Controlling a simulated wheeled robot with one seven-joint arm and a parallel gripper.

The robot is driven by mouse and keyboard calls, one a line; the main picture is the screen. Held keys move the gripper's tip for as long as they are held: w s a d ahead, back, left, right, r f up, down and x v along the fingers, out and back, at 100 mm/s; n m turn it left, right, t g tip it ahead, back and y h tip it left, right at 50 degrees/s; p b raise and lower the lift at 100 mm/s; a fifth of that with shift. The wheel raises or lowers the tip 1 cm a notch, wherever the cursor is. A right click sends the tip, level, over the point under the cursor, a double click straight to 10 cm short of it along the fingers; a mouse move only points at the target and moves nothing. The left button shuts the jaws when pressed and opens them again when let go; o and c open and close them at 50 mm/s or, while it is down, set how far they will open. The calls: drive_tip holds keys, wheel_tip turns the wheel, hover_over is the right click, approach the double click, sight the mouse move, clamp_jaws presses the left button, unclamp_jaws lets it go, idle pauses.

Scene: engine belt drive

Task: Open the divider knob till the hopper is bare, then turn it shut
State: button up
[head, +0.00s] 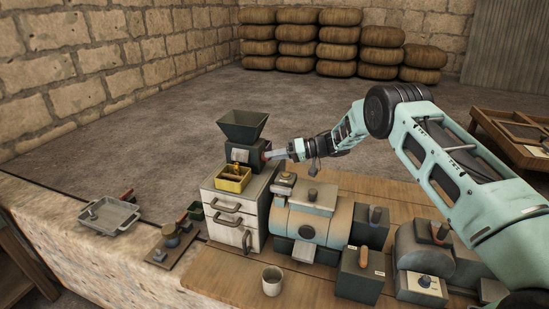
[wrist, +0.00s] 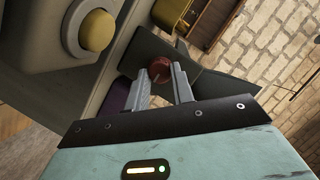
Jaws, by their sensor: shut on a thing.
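The hopper (head: 242,125) is a dark grey funnel on top of a dark divider body (head: 239,153), which stands on a pale drawer cabinet (head: 220,203). I cannot see how much is in the hopper. The round reddish divider knob (wrist: 160,71) is on the side of the body. My gripper (head: 270,155) reaches it from the right, and in the wrist view my gripper (wrist: 162,76) has one finger on each side of the knob, shut on it. A yellow tray (head: 233,185) sits at the front of the body, with something brownish in it.
A tan and grey machine (head: 310,215) stands right of the cabinet. A pale cup (head: 272,281) is on the wooden bench in front. A grey tray (head: 108,216) lies on the stone ledge at left. A yellow button (wrist: 97,31) shows close by in the wrist view.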

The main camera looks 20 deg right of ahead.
drive_tip(key=shift+d, duration=0.1)
drive_tip(key=o, duration=1)
drive_tip(key=b+v, duration=0.5)
drive_tip(key=v, duration=1.2)
drive_tip(key=shift+r, duration=0.2)
drive_tip(key=shift+d, duration=0.2)
